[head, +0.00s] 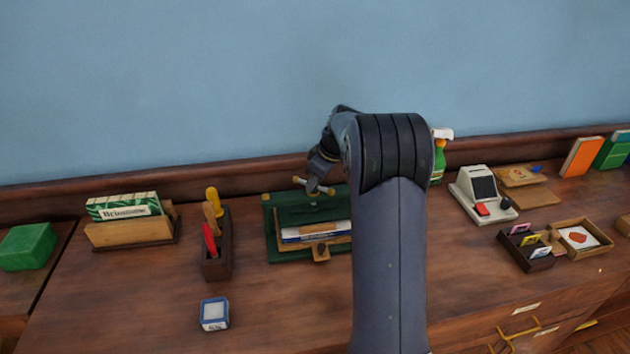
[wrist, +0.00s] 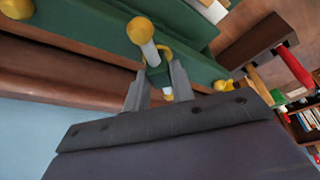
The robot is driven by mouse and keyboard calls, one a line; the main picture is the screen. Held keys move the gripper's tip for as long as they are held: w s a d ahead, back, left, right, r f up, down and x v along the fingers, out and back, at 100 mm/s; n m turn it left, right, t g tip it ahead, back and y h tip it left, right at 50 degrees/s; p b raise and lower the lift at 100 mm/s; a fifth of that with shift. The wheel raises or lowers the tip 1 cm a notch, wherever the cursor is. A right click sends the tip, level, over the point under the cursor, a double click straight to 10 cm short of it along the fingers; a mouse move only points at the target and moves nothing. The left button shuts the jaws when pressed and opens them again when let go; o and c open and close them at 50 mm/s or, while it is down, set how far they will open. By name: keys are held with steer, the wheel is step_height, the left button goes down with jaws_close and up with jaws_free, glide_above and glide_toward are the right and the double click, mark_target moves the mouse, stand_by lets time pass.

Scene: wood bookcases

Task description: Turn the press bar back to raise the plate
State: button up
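The green press (head: 275,217) stands on the wooden top, partly hidden behind my arm. Its press bar (head: 299,181) has a pale rod and brass ball ends, and lies above the plate near the back. A white and blue book (head: 310,231) shows in the press's front opening. My gripper (wrist: 158,70) reaches down to the bar from behind. In the wrist view the press bar (wrist: 149,52) passes between the two grey fingers. They stand apart with gaps beside it, so the gripper looks open around the bar. How high the plate sits cannot be told.
Left of the press is a dark tool holder (head: 217,258) with colored handles, with a small blue-white box (head: 214,314) in front. A green spray bottle (head: 438,160) stands behind my arm. A white card machine (head: 482,195) is to the right.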

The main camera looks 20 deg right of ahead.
steer(key=o, duration=0.4)
steer(key=shift+c, duration=0.2)
steer(key=v, duration=1)
steer(key=shift+s+r+b, duration=0.2)
steer(key=shift+r+b, duration=0.15)
steer(key=shift+b, duration=0.05)
steer(key=shift+d+f, duration=0.1)
steer(key=x, duration=1)
steer(key=shift+w+f+p, duration=0.2)
steer(key=shift+f+p, duration=0.15)
steer(key=shift+p, duration=0.05)
steer(key=shift+r, duration=0.1)
